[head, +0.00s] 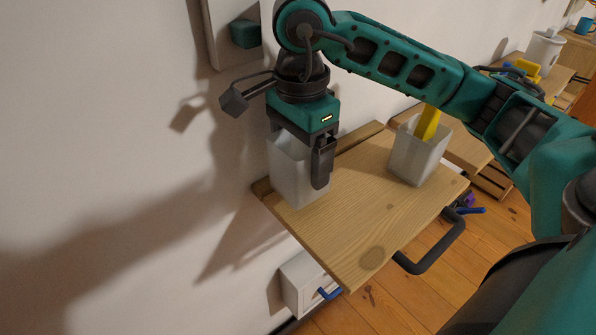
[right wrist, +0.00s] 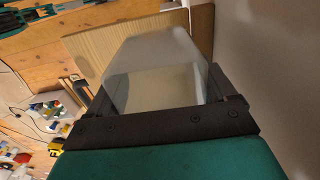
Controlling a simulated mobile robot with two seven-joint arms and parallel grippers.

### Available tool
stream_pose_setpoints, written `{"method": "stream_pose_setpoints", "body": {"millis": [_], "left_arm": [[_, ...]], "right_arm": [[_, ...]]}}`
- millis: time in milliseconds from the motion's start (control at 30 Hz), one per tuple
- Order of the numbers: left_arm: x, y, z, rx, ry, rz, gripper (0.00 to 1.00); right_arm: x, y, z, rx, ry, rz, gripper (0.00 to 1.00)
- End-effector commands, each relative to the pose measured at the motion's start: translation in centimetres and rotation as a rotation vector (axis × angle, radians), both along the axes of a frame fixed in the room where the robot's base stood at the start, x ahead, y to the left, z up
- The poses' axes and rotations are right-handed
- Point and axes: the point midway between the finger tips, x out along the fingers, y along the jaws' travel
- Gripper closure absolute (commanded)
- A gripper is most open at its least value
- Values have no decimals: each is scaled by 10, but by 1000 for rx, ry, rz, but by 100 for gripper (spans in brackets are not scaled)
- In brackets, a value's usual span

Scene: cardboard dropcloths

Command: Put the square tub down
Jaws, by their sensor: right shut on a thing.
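The square tub (head: 291,184) is a translucent whitish container at the left end of a wooden board (head: 365,222), close to the wall. My right gripper (head: 305,165) is above it and shut on it. The tub also shows in the right wrist view (right wrist: 155,55), between the dark fingers (right wrist: 170,115), with its opening toward the camera. The tub is upright; I cannot tell whether its base touches the board. My left gripper is not in view.
A second whitish tub (head: 415,157) with a yellow item (head: 428,122) in it stands at the board's far right. The board's front middle is clear. A dark handle (head: 432,262) sticks out at its right edge. The wall (head: 130,150) is close on the left.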

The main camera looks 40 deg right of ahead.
Motion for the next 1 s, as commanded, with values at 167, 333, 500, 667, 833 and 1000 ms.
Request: {"method": "stream_pose_setpoints", "body": {"millis": [167,333,500,667,833,1000], "left_arm": [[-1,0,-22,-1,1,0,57],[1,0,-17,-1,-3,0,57],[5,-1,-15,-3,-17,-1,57],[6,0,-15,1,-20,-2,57],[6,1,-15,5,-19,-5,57],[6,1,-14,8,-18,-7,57]], "right_arm": [[1,4,-34,2,1,6,51],[1,5,-34,1,-1,9,51],[1,5,-36,1,0,9,51],[1,5,-37,0,0,8,7],[1,5,-36,0,0,8,0],[1,5,-34,0,0,8,0]]}}
